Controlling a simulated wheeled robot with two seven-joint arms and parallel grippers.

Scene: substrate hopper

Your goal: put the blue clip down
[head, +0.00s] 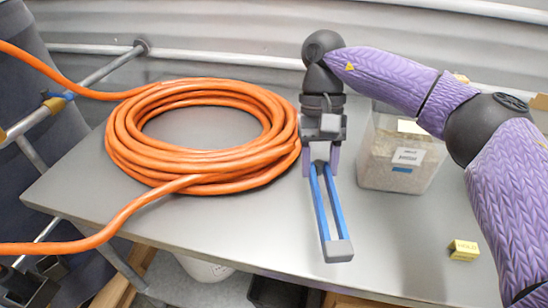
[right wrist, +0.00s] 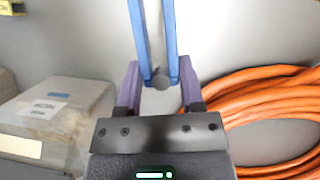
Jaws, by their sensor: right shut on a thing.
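The blue clip (head: 333,205) has two long blue legs, with a grey block at its near end. My right gripper (head: 321,168) has its purple fingers shut on the far end of the clip, above the grey table (head: 400,240). In the right wrist view the clip (right wrist: 143,35) points away from the gripper (right wrist: 160,88), with its grey round joint between the fingertips. I cannot tell whether the clip touches the table. My left gripper is not in view.
A coiled orange hose (head: 200,175) lies left of the gripper, close beside it. A clear tub (head: 400,175) with a label stands to the right. A small yellow box (head: 463,250) lies near the right front. The table's front middle is clear.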

